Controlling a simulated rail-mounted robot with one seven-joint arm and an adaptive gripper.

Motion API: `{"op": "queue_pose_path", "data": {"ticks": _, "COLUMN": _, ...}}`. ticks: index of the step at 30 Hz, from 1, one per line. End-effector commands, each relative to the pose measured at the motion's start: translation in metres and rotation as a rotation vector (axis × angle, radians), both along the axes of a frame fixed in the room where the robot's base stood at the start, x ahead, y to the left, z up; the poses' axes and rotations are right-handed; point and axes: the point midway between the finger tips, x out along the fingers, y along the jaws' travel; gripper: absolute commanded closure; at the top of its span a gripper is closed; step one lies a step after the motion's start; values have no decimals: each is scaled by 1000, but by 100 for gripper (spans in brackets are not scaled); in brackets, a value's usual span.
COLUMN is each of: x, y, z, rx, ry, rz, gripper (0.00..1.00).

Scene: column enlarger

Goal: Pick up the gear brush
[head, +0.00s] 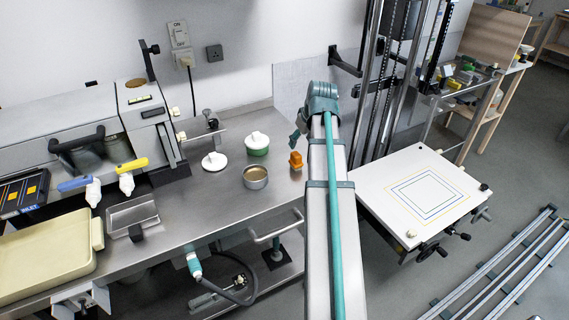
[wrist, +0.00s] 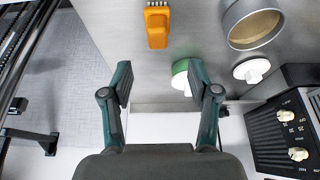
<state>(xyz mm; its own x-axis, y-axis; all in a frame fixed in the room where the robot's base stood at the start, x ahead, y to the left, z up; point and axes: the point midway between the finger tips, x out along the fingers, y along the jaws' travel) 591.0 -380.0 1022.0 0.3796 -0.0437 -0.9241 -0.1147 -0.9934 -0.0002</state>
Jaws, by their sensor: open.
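The gear brush (head: 295,161) looks like a small orange block standing on the steel bench near its right end. In the wrist view the brush (wrist: 157,27) is at the top centre, an orange handle with a short grey bristle head at the picture's top edge. My gripper (wrist: 160,82) is open and empty, with its two teal fingers spread below the brush in that view and apart from it. In the head view my gripper (head: 297,137) shows only partly, at the end of my arm, just above the brush in the picture.
A green jar with a white lid (head: 257,144), a white knobbed lid (head: 214,161) and an open metal tin (head: 255,177) stand left of the brush. The wrist view shows the tin (wrist: 256,25) and part of the green jar (wrist: 181,72) behind a finger. A column enlarger's white baseboard (head: 404,197) is to the right.

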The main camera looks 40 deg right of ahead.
Motion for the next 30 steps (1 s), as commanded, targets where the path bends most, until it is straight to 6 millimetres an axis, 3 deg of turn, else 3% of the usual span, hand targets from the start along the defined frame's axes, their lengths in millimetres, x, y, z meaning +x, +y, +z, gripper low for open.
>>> {"op": "queue_pose_path", "data": {"ticks": 9, "x": 15, "y": -2, "z": -36, "rx": 0, "ry": 1, "rz": -3, "gripper": 40}}
{"op": "queue_pose_path", "data": {"ticks": 19, "x": 21, "y": -3, "z": -50, "rx": 0, "ry": 1, "rz": -3, "gripper": 40}}
{"op": "queue_pose_path", "data": {"ticks": 30, "x": 35, "y": -5, "z": -86, "rx": 0, "ry": 0, "rz": -3, "gripper": 40}}
